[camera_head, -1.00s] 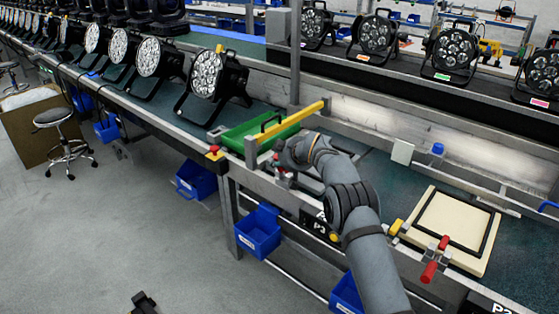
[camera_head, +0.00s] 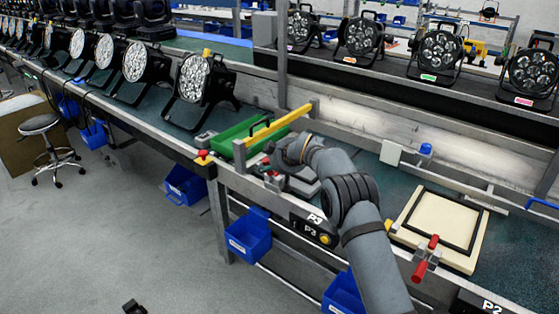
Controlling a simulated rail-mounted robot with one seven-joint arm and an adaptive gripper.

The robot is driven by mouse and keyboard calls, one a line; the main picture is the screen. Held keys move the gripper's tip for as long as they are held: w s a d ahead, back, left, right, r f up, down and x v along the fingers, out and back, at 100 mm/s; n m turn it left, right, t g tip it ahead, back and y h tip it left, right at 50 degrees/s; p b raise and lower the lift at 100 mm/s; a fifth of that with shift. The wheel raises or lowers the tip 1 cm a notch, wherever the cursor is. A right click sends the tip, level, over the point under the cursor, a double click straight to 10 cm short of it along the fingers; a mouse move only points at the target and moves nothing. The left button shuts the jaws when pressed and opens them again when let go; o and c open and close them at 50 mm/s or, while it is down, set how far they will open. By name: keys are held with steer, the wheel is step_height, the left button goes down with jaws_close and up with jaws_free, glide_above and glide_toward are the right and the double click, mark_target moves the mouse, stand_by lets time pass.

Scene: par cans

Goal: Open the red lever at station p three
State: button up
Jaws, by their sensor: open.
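The P3 sign (camera_head: 315,219) is on the front edge of the bench. Just left of and behind it, a small red part (camera_head: 272,178), which looks like the red lever at station P3, shows low beside a metal fixture. My gripper (camera_head: 279,158) is at the end of my grey arm, just above and behind this red part. It is open, but its fingers are small and hard to make out. I cannot tell whether it touches the lever, and part of the lever may be hidden.
A green tray (camera_head: 243,136) with a yellow bar (camera_head: 276,126) lies behind my gripper. A red button (camera_head: 203,156) is to the left. Another red lever (camera_head: 420,270) sits by a cream board (camera_head: 412,237) near the P2 sign (camera_head: 492,306). Par cans (camera_head: 201,82) line the bench; blue bins (camera_head: 249,238) hang below.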

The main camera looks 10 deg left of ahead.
steer(key=v, duration=0.9)
steer(key=shift+s+d, duration=0.2)
steer(key=shift+s, duration=0.1)
steer(key=shift+r, duration=0.15)
steer(key=x, duration=1.2)
